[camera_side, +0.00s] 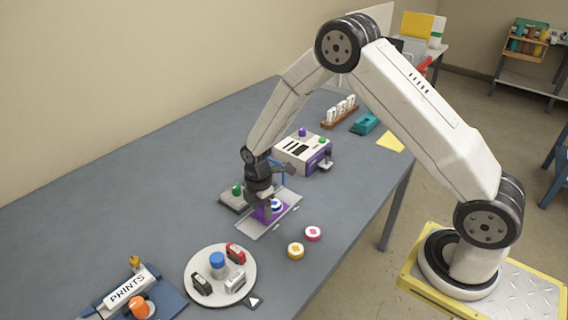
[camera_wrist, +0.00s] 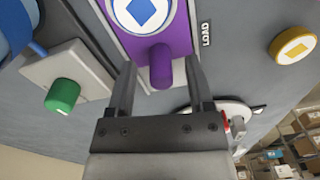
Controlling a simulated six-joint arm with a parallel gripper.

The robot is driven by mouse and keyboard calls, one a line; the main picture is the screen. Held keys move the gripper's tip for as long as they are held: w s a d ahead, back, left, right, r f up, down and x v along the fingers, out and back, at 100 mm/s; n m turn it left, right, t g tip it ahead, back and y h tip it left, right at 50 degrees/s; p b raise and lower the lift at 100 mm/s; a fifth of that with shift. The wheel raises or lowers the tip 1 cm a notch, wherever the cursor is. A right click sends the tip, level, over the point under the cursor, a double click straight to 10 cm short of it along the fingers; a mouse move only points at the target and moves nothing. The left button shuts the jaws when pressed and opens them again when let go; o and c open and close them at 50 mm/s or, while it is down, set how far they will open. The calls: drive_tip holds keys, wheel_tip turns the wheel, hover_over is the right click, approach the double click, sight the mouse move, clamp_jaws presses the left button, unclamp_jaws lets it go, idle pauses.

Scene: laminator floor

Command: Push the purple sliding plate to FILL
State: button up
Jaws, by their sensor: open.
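The purple sliding plate (camera_side: 259,214) sits on a pale rail track (camera_side: 249,229) on the bench and carries a white and blue disc (camera_side: 276,205). In the wrist view the plate (camera_wrist: 182,36) has an upright purple knob (camera_wrist: 161,68), and the disc (camera_wrist: 143,12) lies beyond it. A LOAD label (camera_wrist: 206,33) is beside the plate; no FILL label is legible. My gripper (camera_wrist: 161,76) is open, with one finger on each side of the knob. Contact with the knob cannot be told. In the side view my gripper (camera_side: 263,205) is low over the plate and hides part of it.
A base with a green knob (camera_side: 237,190) stands close left of the track. A white and purple machine (camera_side: 303,153) stands behind. Pink (camera_side: 313,234) and yellow (camera_side: 296,251) discs lie to the right. A round turntable (camera_side: 220,262) is in front.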

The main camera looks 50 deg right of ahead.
drive_tip(key=shift+f, duration=0.5)
clamp_jaws()
idle(1.2)
